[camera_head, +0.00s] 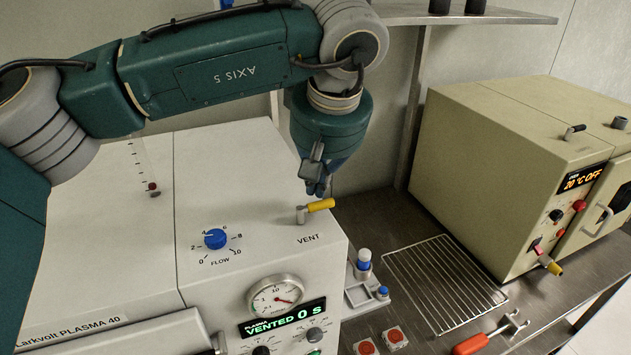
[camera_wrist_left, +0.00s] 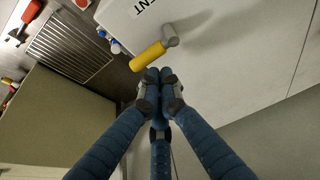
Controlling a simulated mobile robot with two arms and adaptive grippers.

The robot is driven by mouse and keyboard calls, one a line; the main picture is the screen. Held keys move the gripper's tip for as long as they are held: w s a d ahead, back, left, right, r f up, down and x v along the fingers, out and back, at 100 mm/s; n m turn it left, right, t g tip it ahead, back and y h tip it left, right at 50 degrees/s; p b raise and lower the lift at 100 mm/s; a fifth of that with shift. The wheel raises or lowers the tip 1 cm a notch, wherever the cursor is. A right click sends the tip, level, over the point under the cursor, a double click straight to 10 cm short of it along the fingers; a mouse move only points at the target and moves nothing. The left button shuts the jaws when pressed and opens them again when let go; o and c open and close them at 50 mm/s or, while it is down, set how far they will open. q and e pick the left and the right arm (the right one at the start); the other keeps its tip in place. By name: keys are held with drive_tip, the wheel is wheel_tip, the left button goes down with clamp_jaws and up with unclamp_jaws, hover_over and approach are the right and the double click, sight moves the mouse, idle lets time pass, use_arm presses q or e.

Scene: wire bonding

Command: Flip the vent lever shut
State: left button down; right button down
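The vent lever has a yellow handle (camera_head: 321,205) on a grey pivot post (camera_head: 301,215), on top of the white plasma cleaner (camera_head: 250,185) beside the printed word VENT. The handle points right, out toward the cleaner's right edge. In the left wrist view the yellow handle (camera_wrist_left: 148,56) lies just beyond my fingertips. My left gripper (camera_head: 317,190) points down just above the handle, its fingers drawn together with nothing visible between them. In its wrist view the fingertips (camera_wrist_left: 160,76) are bunched close to the handle; I cannot tell if they touch it. My right gripper is not in view.
The cleaner's display (camera_head: 283,318) reads VENTED 0 s. A blue flow knob (camera_head: 215,239) and a gauge (camera_head: 275,297) sit nearby. To the right are a wire rack (camera_head: 440,285), a beige oven (camera_head: 500,170) and a red-handled tool (camera_head: 470,344). A shelf post (camera_head: 418,110) stands behind.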

use_arm(q)
drive_tip(key=shift+s+d+m+h, duration=0.2)
drive_tip(key=shift+s+m+h, duration=0.1)
drive_tip(key=shift+m, duration=0.7)
drive_tip(key=shift+b, duration=0.3)
drive_tip(key=shift+s+d+m+h+b, duration=0.15)
drive_tip(key=shift+s+m+h, duration=0.1)
drive_tip(key=shift+m, duration=0.4)
drive_tip(key=shift+s+d+m+h+b, duration=0.15)
drive_tip(key=shift+m+h, duration=0.1)
drive_tip(key=shift+m, duration=0.4)
drive_tip(key=shift+s+d+m+h+b, duration=0.1)
drive_tip(key=shift+s+m+h+b, duration=0.3)
drive_tip(key=shift+m, duration=0.9)
drive_tip(key=shift+s+d+m+h+b, duration=0.15)
drive_tip(key=shift+s+m+h, duration=0.3)
drive_tip(key=shift+m, duration=0.85)
drive_tip(key=shift+s, duration=0.2)
drive_tip(key=shift+s+a+b, duration=0.15)
drive_tip(key=shift+s+b, duration=0.3)
drive_tip(key=shift+b, duration=0.25)
drive_tip(key=shift+s, duration=0.15)
